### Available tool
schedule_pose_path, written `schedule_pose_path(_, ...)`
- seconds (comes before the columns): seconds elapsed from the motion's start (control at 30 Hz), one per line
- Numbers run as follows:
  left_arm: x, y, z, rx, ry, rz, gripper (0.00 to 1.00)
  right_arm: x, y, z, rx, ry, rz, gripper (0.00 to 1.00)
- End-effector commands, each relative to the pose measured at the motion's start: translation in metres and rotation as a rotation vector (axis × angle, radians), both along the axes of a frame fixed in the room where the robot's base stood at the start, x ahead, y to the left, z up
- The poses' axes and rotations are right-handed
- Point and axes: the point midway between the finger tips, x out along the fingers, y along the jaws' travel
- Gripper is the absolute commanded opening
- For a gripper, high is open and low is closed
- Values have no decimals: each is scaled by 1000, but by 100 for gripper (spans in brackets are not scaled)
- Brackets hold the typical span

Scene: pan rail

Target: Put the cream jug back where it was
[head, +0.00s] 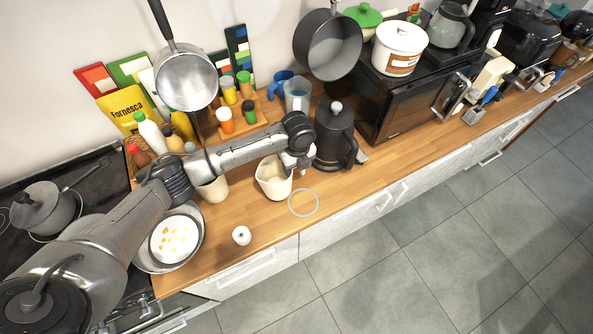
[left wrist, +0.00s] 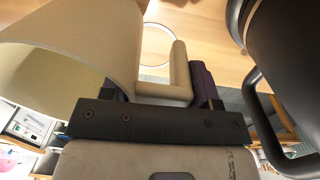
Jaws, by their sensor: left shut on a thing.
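The cream jug (head: 272,180), a cream-coloured open vessel with a handle, is over the wooden counter in the middle of the head view. My left gripper (head: 297,165) is shut on its handle from the right side. In the left wrist view the jug (left wrist: 80,45) fills the upper left, and its handle (left wrist: 180,75) lies by the dark finger of my left gripper (left wrist: 200,88). I cannot tell whether the jug's base touches the counter. A thin white ring (head: 290,203) marks the counter just right of the jug. My right gripper is out of view.
A black French press (head: 333,130) stands close behind and right of the jug; it also shows in the left wrist view (left wrist: 285,70). A cream cup (head: 213,190) is to the left. A small white round item (head: 241,235) lies near the front edge. A pan (head: 195,255) is further left.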

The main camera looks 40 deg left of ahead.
Motion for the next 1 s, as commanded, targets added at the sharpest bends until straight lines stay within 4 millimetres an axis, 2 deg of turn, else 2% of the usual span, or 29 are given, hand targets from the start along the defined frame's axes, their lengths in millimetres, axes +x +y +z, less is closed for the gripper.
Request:
schedule_pose_path(0.3, -1, 0, -35, 1, 2, 0, 13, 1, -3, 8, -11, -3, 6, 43)
schedule_pose_path(0.77, -1, -1, -41, 0, 1, -1, 13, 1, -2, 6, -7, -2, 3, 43)
schedule_pose_path(0.8, -1, -1, -41, 0, 1, -1, 57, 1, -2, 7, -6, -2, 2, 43)
schedule_pose_path(1.0, -1, -1, -41, 0, 1, -1, 76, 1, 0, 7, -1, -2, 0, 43)
